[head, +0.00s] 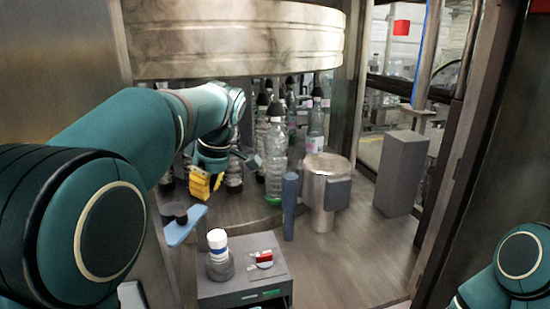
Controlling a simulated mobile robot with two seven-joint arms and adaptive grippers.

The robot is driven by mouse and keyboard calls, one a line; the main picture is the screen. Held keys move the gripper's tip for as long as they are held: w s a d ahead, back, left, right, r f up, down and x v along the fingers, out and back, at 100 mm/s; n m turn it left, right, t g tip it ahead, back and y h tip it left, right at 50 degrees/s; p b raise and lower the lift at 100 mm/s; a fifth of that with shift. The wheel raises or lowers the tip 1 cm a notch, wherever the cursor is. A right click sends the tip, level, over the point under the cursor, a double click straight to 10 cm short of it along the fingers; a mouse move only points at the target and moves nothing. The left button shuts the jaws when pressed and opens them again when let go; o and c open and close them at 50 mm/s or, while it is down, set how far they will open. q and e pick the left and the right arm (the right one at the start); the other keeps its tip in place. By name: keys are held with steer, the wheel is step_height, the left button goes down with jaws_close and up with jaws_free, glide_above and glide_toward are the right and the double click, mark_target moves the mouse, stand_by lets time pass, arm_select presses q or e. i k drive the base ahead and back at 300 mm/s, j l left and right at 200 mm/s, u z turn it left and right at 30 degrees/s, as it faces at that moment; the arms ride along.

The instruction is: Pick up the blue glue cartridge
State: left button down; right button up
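A dark blue upright cylinder (290,205), which looks like the blue glue cartridge, stands on the metal deck left of a shiny metal drum (322,190). My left gripper (225,170) is beyond it and to its left, in front of the bottles and apart from the cylinder. Its fingers are small and partly hidden by my wrist, so I cannot tell how far apart they are. A yellow ribbed piece (199,184) shows just below my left wrist; I cannot tell whether it is held. My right gripper is out of the picture; only part of that arm shows at lower right.
A grey box (245,292) in front carries a white-and-blue-capped container (218,257) and a red-and-white piece (264,259). Clear bottles (275,165) stand behind. A grey block (401,173) stands right. A large metal ring (235,40) hangs above.

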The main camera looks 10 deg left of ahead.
mark_target(219, 254)
steer(key=k+l, duration=0.3)
steer(key=k, duration=0.15)
steer(key=k+l, duration=0.25)
steer(key=k, duration=0.2)
